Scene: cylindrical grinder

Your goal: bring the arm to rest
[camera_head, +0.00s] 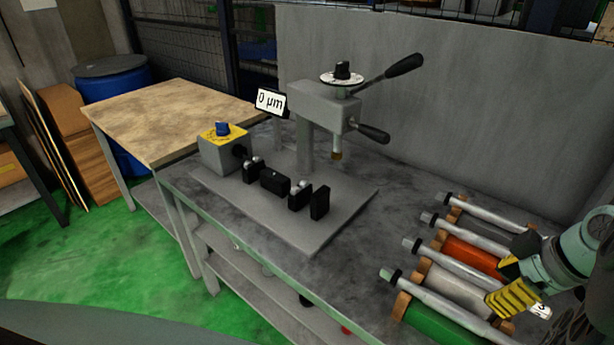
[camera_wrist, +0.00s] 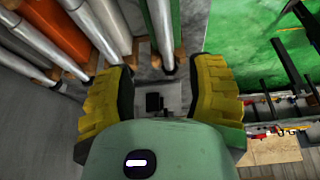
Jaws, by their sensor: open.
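My gripper (camera_head: 508,282) is at the right edge of the head view, above the rack of cylinders on the grey bench. Its yellow fingers also show in the wrist view (camera_wrist: 163,72), spread wide apart with nothing held between them. In the wrist view, metal shafts and coloured cylinders lie beyond the left finger, and one shaft end shows above the gap. Most of my arm is outside the head view.
Metal shafts (camera_head: 430,275) lie on wooden supports beside a red-orange cylinder (camera_head: 470,254) and a green cylinder (camera_head: 438,325). A measuring stand (camera_head: 322,105) with black levers stands mid-bench. A wooden table (camera_head: 165,115) adjoins at left; green floor (camera_head: 110,255) is open.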

